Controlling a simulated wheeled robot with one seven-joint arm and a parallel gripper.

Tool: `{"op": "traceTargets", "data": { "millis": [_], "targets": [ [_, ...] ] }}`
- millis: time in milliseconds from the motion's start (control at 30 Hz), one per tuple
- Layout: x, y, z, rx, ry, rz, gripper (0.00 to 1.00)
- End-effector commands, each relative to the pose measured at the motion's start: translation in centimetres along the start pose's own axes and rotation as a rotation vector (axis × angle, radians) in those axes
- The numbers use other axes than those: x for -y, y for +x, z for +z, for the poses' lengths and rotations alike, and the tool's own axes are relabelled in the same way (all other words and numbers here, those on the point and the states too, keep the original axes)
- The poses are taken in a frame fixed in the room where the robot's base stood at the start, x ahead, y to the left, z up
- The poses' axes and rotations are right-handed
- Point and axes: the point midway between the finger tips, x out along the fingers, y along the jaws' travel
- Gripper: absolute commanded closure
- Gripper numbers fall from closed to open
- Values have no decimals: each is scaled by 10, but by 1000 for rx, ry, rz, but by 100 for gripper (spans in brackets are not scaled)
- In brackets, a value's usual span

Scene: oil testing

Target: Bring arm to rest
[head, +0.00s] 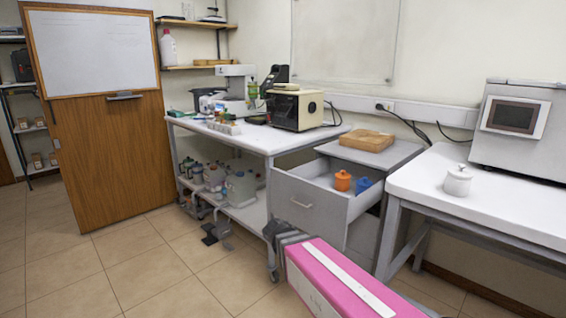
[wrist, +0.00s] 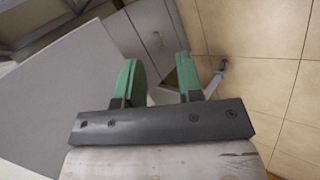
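My gripper (wrist: 159,78) shows in the wrist view with its two green fingers apart. Nothing is held between them. Beyond the fingers are grey furniture surfaces and the tiled floor. I cannot make out the fingers in the head view. A pink and white body (head: 345,285) fills the bottom middle of the head view; it appears to be part of my arm.
A grey drawer (head: 297,204) stands open, with an orange container (head: 343,181) and a blue one (head: 363,185) inside. A white jar (head: 458,180) stands on the right table (head: 510,205). Open tiled floor (head: 130,270) lies to the left.

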Motion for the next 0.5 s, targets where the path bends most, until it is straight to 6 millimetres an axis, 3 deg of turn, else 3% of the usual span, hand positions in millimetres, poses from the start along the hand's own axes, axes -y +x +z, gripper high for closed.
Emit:
{"op": "traceTargets", "data": {
  "millis": [200, 500],
  "targets": [
    [-8, 52, 40, 73, 127, -249, 66],
    [-14, 94, 82, 115, 334, -558, 66]
  ]
}}
